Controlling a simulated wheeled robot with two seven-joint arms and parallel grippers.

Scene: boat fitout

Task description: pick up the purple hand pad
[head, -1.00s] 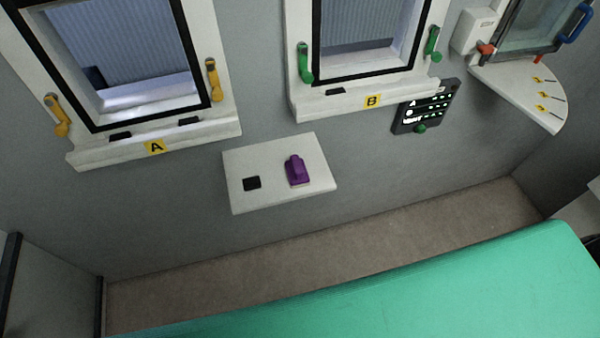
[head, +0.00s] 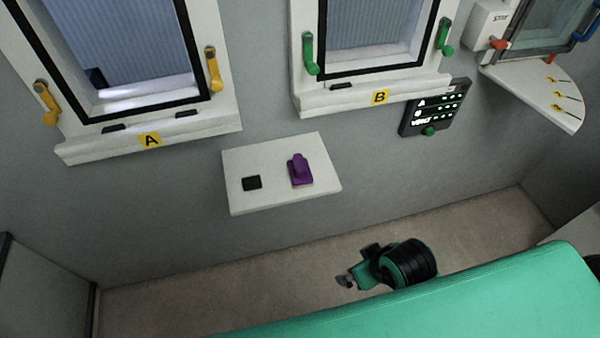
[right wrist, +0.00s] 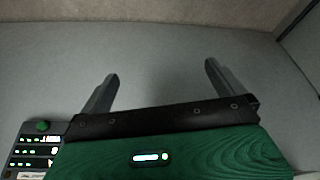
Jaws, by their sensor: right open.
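The purple hand pad (head: 300,171) lies on the right part of a small white shelf (head: 240,200) fixed to the grey wall, to the right of a black square (head: 252,183). My right gripper (head: 345,281) has come into the head view below and to the right of the shelf, well apart from the pad. In the right wrist view its two fingers (right wrist: 158,82) are spread with nothing between them, before bare grey wall. The pad does not show in the right wrist view. My left gripper is not in view.
Window A (head: 130,50) with yellow handles and window B (head: 375,40) with green handles are above the shelf. A dark panel (head: 436,108) with lit marks is on the wall at right; it also shows in the wrist view (right wrist: 32,150). A green surface (head: 480,300) fills the lower right.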

